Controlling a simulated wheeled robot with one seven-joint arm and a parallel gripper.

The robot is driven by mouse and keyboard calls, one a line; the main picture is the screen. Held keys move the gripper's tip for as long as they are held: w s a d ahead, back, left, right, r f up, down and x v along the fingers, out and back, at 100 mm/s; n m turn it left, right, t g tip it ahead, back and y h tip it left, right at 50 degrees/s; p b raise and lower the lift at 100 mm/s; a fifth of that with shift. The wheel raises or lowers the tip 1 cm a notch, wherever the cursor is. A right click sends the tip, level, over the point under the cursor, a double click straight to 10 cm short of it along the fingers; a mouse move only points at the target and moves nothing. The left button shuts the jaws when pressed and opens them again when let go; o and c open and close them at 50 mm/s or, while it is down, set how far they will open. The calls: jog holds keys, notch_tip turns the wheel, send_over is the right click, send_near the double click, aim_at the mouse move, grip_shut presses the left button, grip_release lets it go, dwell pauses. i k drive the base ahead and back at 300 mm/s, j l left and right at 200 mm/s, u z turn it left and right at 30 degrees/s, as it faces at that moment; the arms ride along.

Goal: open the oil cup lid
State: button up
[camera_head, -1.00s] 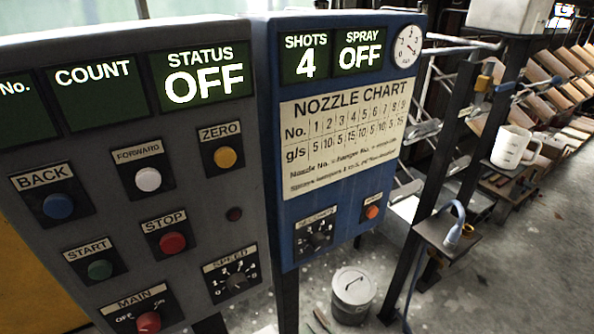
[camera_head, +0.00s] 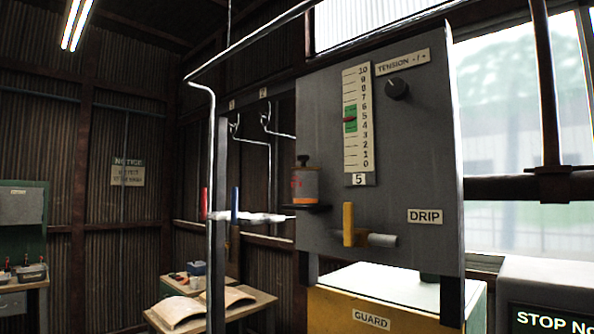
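What looks like the oil cup (camera_head: 305,184) stands on a small dark bracket at the left edge of a grey panel. It has a grey upper part, an orange-brown lower part with a red mark, and a small dark knob (camera_head: 303,160) on top. The top looks closed, but it is too small to be sure. My gripper is not in view.
The grey panel (camera_head: 407,130) carries a tension scale, a black knob (camera_head: 397,88), a yellow lever (camera_head: 348,224) and a DRIP label. A yellow GUARD box (camera_head: 335,305) is below. Bent metal rails (camera_head: 211,150) stand left.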

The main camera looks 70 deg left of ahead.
aim_at(303, 158)
jog(key=j+u, duration=0.2)
jog(key=u, duration=0.15)
jog(key=i+j+u, duration=0.15)
jog(key=u, duration=0.25)
jog(key=i+j+u, duration=0.1)
jog(key=u, duration=0.25)
